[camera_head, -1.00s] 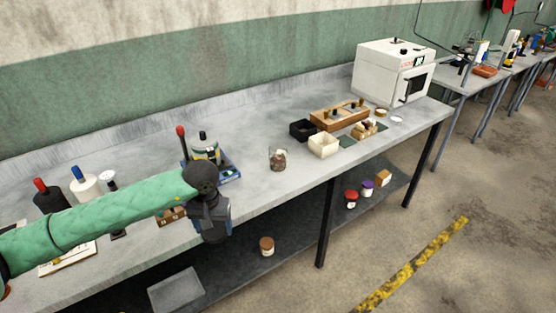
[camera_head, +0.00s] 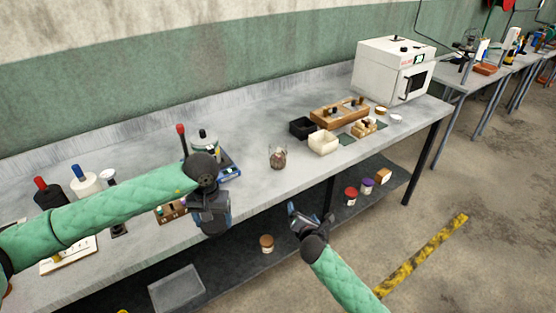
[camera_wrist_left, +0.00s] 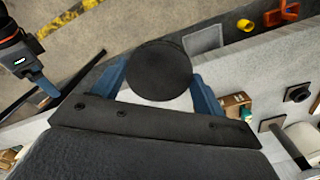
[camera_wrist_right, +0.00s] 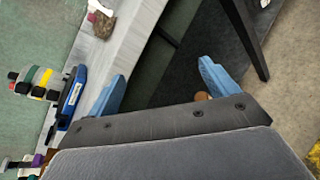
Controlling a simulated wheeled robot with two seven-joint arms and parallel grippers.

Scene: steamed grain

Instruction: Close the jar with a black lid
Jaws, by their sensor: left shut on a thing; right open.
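A clear glass jar (camera_head: 277,158) with brown contents stands on the bench near its front edge; no lid shows on it. A brown-filled object that appears to be this jar also shows in the right wrist view (camera_wrist_right: 104,26). My left gripper (camera_head: 213,218) is at the bench's front edge, left of the jar. In the left wrist view it is shut on a round black lid (camera_wrist_left: 158,70); a whitish part shows beneath, and I cannot tell what that is. My right gripper (camera_head: 292,211) is open and empty, in front of and below the bench edge; it also shows in the left wrist view (camera_wrist_left: 45,88).
A blue tray (camera_head: 231,171) with a device stands left of the jar. A black box (camera_head: 301,128), a cream box (camera_head: 323,143) and a wooden rack (camera_head: 340,114) are to its right. A white oven (camera_head: 382,68) stands further right. Lidded jars sit on the lower shelf.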

